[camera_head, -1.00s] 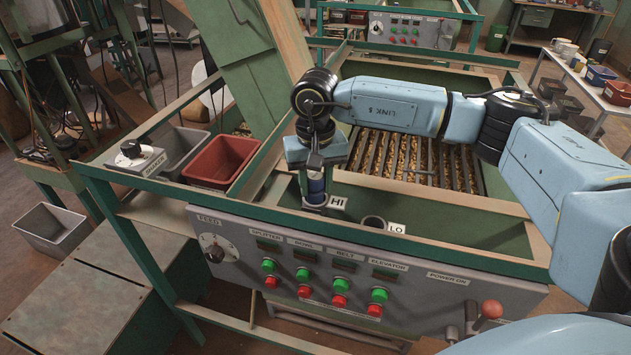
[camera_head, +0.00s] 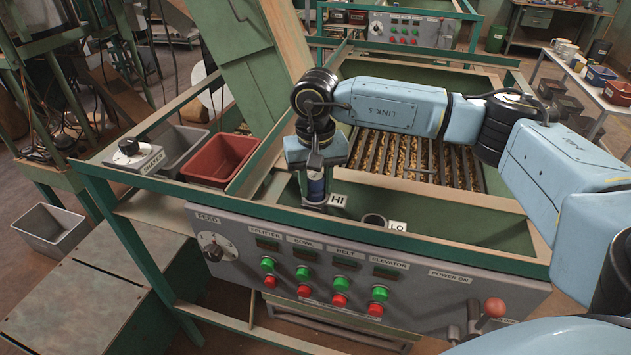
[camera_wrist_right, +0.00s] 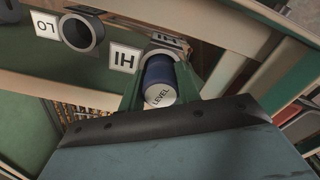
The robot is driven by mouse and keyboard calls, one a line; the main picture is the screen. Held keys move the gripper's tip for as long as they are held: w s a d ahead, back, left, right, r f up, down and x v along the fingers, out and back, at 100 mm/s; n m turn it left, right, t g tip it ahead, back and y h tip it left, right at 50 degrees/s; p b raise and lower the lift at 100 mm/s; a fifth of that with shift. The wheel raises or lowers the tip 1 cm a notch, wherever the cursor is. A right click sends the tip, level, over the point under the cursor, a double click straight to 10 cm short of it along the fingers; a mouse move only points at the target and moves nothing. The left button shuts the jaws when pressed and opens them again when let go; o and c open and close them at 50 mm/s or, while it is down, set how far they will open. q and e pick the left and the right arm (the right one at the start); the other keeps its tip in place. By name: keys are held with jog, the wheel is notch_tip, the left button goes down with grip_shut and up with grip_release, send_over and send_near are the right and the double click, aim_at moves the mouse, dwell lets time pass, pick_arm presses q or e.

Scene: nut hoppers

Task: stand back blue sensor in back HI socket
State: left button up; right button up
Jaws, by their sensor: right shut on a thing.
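The blue sensor (camera_head: 316,186) is upright in my right gripper (camera_head: 316,180), at the HI socket beside the HI label (camera_head: 338,200). In the right wrist view the sensor (camera_wrist_right: 160,80) shows its pale end marked LEVEL, and its far end meets the ring of the HI socket (camera_wrist_right: 160,54). How deep it sits in the socket is hidden. My right gripper is shut on the sensor. The LO socket (camera_head: 374,221) beside the LO label (camera_head: 397,227) looks empty. My left gripper is not in view.
The control panel (camera_head: 300,255) with green and red buttons is in front of the sockets. A grate over nuts (camera_head: 430,160) lies behind. A red bin (camera_head: 222,158) and a grey bin (camera_head: 180,148) stand at left, near the shaker box (camera_head: 135,158).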

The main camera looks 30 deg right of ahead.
jog(key=shift+f, duration=0.2)
jog(key=o, duration=0.7)
jog(key=shift+o, duration=0.2)
jog(key=shift+r, duration=0.1)
jog(key=shift+r+p, duration=2.9)
jog(key=shift+r, duration=2.6)
